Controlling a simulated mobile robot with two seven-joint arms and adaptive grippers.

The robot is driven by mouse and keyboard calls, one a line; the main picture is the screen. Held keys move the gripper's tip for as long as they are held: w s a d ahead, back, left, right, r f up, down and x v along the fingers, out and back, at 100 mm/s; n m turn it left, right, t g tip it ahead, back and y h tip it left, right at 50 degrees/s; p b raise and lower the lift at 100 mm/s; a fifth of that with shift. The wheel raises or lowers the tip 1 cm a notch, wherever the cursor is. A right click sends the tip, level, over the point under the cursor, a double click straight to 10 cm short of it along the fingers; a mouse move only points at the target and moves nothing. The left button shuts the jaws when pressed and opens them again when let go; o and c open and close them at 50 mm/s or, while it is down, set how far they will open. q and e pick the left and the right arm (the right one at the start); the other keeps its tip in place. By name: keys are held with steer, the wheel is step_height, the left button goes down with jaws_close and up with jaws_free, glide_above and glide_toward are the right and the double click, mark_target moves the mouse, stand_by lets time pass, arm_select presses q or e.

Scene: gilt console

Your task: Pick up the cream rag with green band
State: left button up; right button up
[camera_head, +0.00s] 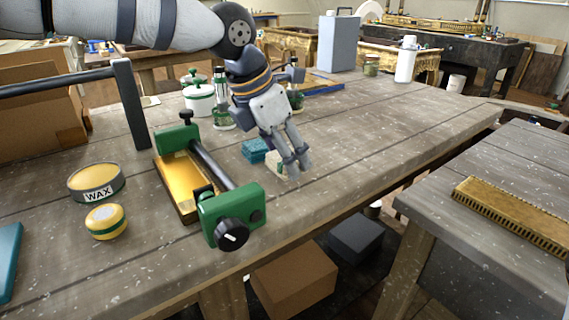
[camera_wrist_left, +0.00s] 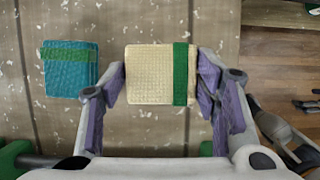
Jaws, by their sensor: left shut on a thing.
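The cream rag with green band (camera_wrist_left: 150,75) is a folded square between the fingers of my left gripper (camera_wrist_left: 164,88) in the left wrist view. Its green band runs near the right finger. In the head view the cream rag (camera_head: 273,161) is partly hidden behind my left gripper (camera_head: 292,172), at the workbench top. My left gripper is shut on the rag from its two sides. I cannot tell whether the rag still touches the bench.
A teal rag with a green band (camera_wrist_left: 70,70) lies left of the cream one. A green clamp with a black knob (camera_head: 232,215) stands nearby, with a WAX tin (camera_head: 96,183) further left. Bottles and jars stand behind my gripper. The bench (camera_head: 400,125) is clear to the right.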

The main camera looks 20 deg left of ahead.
arm_select(q)
steer(key=s+d+r+p, duration=0.1)
steer(key=s+d+r, duration=0.1)
steer(key=s+r, duration=0.8)
steer(key=s, duration=0.4)
steer(key=shift+d+r, duration=0.25)
steer(key=shift+r, duration=0.1)
steer(key=shift+o, duration=0.9)
steer(key=shift+c, duration=0.9)
arm_select(e)
steer(key=shift+w+r+t, duration=0.5)
steer(key=shift+w+r, duration=0.45)
steer(key=shift+w, duration=0.1)
arm_select(q)
steer(key=shift+w, duration=0.15)
arm_select(e)
steer(key=shift+w, duration=0.1)
